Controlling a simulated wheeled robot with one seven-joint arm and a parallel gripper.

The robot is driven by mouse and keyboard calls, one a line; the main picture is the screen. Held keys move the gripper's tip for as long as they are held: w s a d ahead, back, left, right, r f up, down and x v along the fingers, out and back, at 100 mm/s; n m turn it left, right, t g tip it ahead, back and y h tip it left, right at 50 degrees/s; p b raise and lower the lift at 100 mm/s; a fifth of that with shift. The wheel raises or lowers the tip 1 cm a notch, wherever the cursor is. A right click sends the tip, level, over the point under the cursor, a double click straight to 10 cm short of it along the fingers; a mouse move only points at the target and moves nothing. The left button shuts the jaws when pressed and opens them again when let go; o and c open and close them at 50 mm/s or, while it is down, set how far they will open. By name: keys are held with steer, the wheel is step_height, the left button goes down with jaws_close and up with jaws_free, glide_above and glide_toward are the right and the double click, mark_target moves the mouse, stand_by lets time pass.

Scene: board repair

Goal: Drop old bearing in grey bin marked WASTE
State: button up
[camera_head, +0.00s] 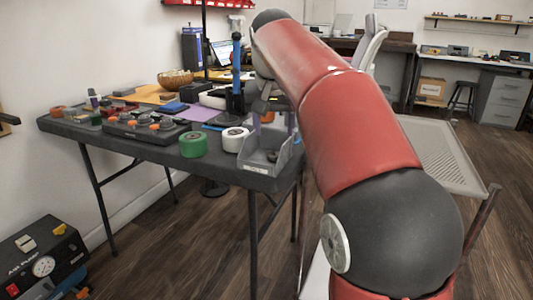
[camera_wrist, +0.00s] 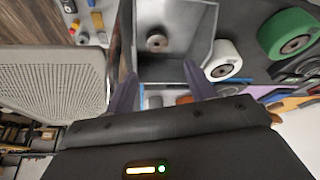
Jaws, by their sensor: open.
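The grey bin (camera_head: 257,165) stands at the near right corner of the dark table; its label is too small to read. A small round ring, which looks like the old bearing (camera_wrist: 157,42), lies on the bin's floor in the wrist view. The bin's grey wall (camera_wrist: 205,20) surrounds it there. My gripper (camera_wrist: 160,72) is open over the near side of the bin, its two purple-grey fingers apart with nothing between them. In the head view my gripper (camera_head: 273,122) is just above the bin, partly hidden by my red arm.
A white tape roll (camera_head: 234,139) and a green tape roll (camera_head: 193,145) stand left of the bin. A black fixture with several knobs (camera_head: 145,127) lies farther left. A blue-topped post (camera_head: 236,75) rises behind the bin. A grey mesh surface (camera_head: 440,150) is to the right.

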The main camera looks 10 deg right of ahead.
steer(key=p+v, duration=0.2)
steer(key=v, duration=0.5)
steer(key=shift+s+r, duration=0.2)
steer(key=shift+r, duration=0.15)
steer(key=s+d+f+n+t+y+p, duration=0.1)
steer(key=s+f+n+p, duration=0.1)
steer(key=s+f, duration=2.1)
steer(key=shift+s+f+n, duration=0.3)
steer(key=shift+s+n, duration=0.3)
steer(key=shift+s, duration=0.3)
